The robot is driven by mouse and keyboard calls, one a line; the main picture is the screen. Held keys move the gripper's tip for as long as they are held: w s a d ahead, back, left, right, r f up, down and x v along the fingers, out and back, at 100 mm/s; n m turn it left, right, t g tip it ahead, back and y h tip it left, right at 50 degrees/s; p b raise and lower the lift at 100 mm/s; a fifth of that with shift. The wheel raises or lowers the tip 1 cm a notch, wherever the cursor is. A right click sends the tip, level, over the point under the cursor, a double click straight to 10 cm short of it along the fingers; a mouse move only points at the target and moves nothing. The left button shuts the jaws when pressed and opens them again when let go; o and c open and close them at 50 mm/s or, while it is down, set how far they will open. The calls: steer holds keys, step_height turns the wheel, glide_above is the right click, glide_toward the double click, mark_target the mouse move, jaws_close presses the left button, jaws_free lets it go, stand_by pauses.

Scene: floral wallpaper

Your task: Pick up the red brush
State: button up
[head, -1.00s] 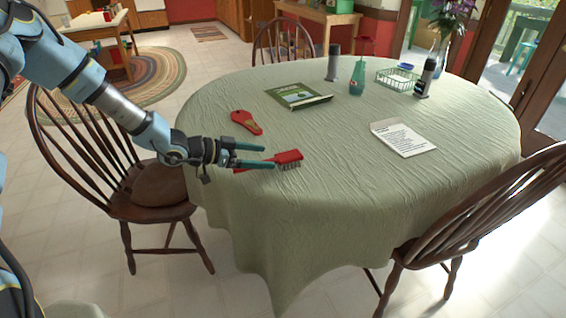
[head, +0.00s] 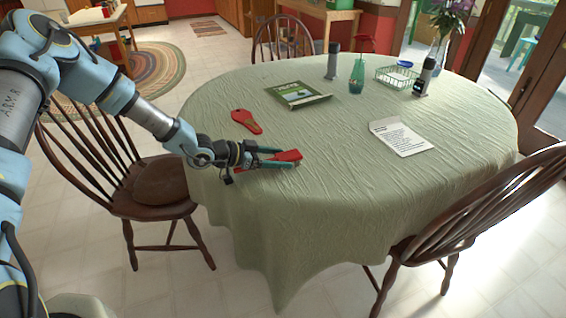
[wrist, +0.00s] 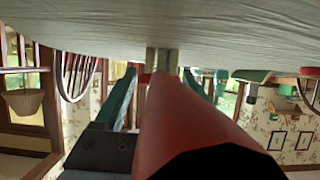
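The red brush (head: 289,155) lies on the green-clothed table (head: 350,185) near its left front edge. My gripper (head: 284,157) is low over the table at the brush, with one teal finger on each side of it. In the wrist view the red brush (wrist: 185,120) runs lengthwise between my gripper's two fingers (wrist: 160,75), large and close. The fingers stand apart, with a gap showing beside the brush near the tips. The fingers hide part of the brush in the head view, and its bristles are hardly visible there.
A red tool-like object (head: 246,121) lies just behind the brush. A green book (head: 298,95), a white paper card (head: 401,136), a teal bottle (head: 357,76) and a wire basket (head: 398,77) are farther off. Chairs stand around the table. The middle of the cloth is clear.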

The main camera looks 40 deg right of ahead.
jaws_close()
stand_by(0.3)
steer(key=shift+r, duration=0.1)
